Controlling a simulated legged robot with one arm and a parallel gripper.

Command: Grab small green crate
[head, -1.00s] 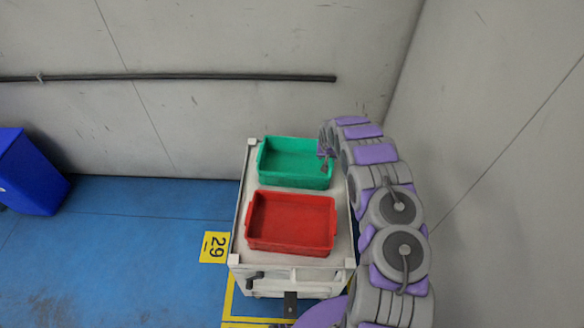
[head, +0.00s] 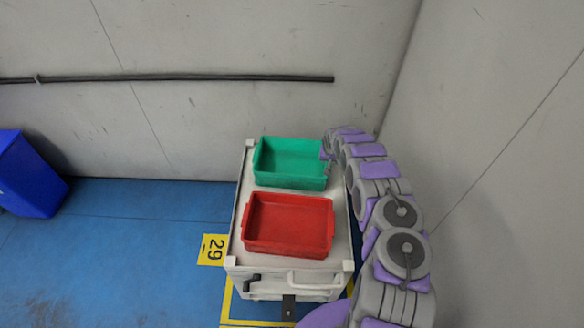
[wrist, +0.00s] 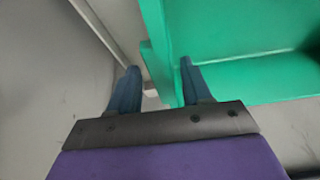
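The small green crate (head: 291,178) sits at the back of the white cart top in the head view, empty and upright. My gripper (head: 325,160) is at its right end. In the wrist view my gripper (wrist: 157,85) is open, its two dark blue fingers apart. The green crate (wrist: 230,82) fills the upper right there. The right finger overlaps the crate's wall in the picture, and a green rim or handle part (wrist: 157,70) shows between the fingers. I cannot tell whether either finger touches it.
A red crate (head: 288,247) sits in front of the green one on the white cart (head: 243,205). Grey walls stand behind and to the right. A blue bin (head: 28,178) stands far left.

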